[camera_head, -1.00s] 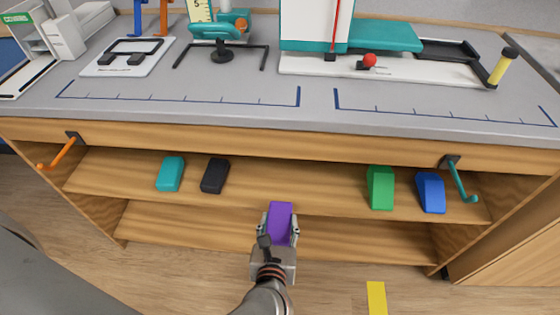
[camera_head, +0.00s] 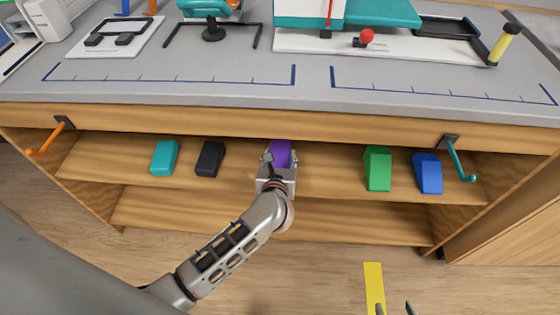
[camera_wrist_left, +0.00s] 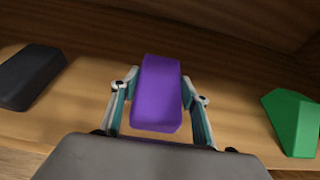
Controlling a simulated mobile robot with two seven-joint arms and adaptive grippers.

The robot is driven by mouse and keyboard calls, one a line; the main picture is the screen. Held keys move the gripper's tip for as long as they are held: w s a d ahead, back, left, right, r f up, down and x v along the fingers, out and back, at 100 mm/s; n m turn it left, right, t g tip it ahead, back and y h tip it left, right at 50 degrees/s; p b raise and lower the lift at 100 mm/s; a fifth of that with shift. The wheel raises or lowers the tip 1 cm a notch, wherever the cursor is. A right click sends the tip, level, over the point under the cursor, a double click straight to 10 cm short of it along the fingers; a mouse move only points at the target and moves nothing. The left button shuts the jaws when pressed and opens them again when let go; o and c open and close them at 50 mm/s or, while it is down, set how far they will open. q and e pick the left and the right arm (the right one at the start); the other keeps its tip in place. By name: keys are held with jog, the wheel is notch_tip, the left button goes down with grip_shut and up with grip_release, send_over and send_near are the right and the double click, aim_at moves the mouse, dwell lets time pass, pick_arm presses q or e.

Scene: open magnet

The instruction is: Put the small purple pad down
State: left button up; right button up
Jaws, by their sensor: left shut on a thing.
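The small purple pad (camera_head: 281,154) is at the upper shelf, between the black pad and the green pad. My left gripper (camera_head: 278,160) is shut on it. In the left wrist view the purple pad (camera_wrist_left: 157,92) lies lengthwise between the two fingers (camera_wrist_left: 158,105), its far end pointing into the shelf. I cannot tell whether its underside touches the shelf board. Two dark tips of my right gripper (camera_head: 394,308) show apart at the bottom edge, with nothing seen between them; the rest of it is out of frame.
On the upper shelf (camera_head: 325,180) stand a teal pad (camera_head: 165,157), a black pad (camera_head: 210,158), a green pad (camera_head: 378,168) and a blue pad (camera_head: 427,173). The counter edge (camera_head: 220,117) overhangs the shelf. An orange hook (camera_head: 46,140) and a teal hook (camera_head: 461,162) stick out at the sides.

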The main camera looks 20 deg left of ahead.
aim_at(279, 163)
pick_arm(q)
notch_tip(279, 163, down, 2)
jog(key=shift+s+f, duration=0.1)
jog(key=shift+f, duration=0.1)
jog(key=shift+f+b, duration=0.35)
jog(key=shift+f, duration=0.05)
jog(key=shift+r, duration=0.25)
jog(key=shift+f, duration=0.2)
jog(key=o, duration=0.7)
jog(key=shift+f, duration=0.1)
jog(key=o, duration=0.4)
pick_arm(e)
jog(key=shift+w+a+r, duration=0.15)
jog(key=shift+a, duration=0.05)
